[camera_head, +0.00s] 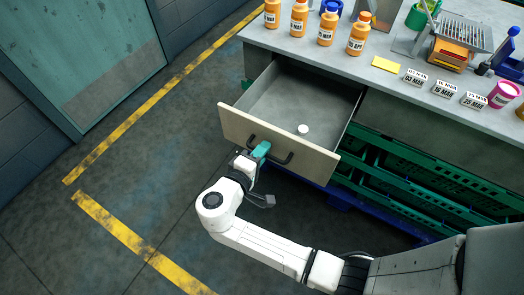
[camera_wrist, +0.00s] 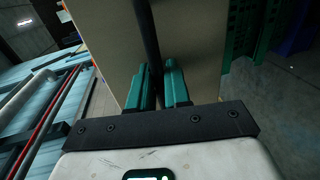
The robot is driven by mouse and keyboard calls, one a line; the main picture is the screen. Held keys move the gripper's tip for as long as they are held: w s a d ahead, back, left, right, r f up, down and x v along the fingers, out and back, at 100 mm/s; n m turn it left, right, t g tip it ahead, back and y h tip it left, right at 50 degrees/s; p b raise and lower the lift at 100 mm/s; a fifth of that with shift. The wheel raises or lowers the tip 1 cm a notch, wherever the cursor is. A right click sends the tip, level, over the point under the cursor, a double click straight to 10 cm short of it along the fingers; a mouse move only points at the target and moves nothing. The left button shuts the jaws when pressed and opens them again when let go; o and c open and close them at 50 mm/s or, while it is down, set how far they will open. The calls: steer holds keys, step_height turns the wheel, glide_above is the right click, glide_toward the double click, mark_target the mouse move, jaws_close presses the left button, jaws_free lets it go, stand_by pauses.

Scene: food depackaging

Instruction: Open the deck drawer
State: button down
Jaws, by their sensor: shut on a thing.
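The deck drawer (camera_head: 272,144) stands pulled out from the grey counter in the head view. Its inside is visible and holds one small white round object (camera_head: 303,130). The dark bar handle (camera_head: 284,158) runs across the beige drawer front. My gripper (camera_head: 261,150), with teal fingers, is at the left part of the handle. In the wrist view my gripper (camera_wrist: 160,85) has its two fingers on either side of the dark handle (camera_wrist: 147,35), shut on it. The drawer front (camera_wrist: 195,40) fills the middle of that view.
Green crates (camera_head: 420,185) are stacked under the counter, right of the drawer. The floor to the left is clear.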

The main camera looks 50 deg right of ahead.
steer(key=c, duration=1.3)
jaws_free()
steer(key=shift+c, duration=0.2)
steer(key=b+v, duration=0.1)
steer(key=v, duration=0.9)
steer(key=shift+a, duration=0.4)
steer(key=s+d+f+m+g+y, duration=0.1)
steer(key=s+d+f+g+y, duration=0.2)
steer(key=s+d+f+y, duration=0.5)
steer(key=s+a+m+t+y, duration=0.1)
steer(key=s+y, duration=0.6)
steer(key=s, duration=0.1)
steer(key=shift+s+a+m, duration=0.25)
steer(key=shift+s+m, duration=0.05)
steer(key=shift+s, duration=0.05)
